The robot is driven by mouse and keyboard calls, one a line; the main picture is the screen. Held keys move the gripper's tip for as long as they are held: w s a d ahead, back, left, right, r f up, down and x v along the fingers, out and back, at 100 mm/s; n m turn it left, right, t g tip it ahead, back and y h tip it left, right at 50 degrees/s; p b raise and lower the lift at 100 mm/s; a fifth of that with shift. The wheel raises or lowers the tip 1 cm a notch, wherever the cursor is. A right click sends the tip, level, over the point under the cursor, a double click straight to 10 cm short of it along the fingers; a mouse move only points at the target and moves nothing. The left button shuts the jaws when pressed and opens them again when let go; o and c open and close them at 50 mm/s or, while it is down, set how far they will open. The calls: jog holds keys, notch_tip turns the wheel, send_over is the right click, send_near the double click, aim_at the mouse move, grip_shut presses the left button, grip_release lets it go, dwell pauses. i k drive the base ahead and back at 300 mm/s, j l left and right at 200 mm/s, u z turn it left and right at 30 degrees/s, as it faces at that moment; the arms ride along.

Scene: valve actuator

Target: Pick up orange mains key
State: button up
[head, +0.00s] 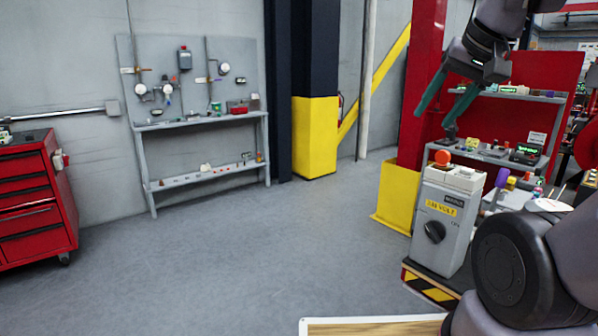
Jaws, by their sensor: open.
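A small round orange object (442,157) stands on top of a grey switch box (438,225) at right in the head view. It may be the orange mains key, but it is too small to make out its shape. The box has a yellow voltage label and a black rotary knob (435,232) on its front. My gripper (434,119) is in the upper right, with two teal fingers spread apart and pointing down to the left. It appears above the orange object in the picture, apart from it, with nothing between the fingers.
A red workbench (548,85) with shelves of small items stands behind the box. A red column with a yellow base (397,197) rises just left of it. A red drawer cabinet (35,205) and a grey pipework bench (205,120) stand at left. The middle floor is clear.

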aim_at(442, 158)
jog(key=k+l+u, duration=0.15)
jog(key=l+u, duration=0.2)
jog(key=k+l+u, duration=0.15)
jog(key=l+u, duration=0.15)
jog(key=k+l+u, duration=0.35)
jog(key=i+l, duration=0.1)
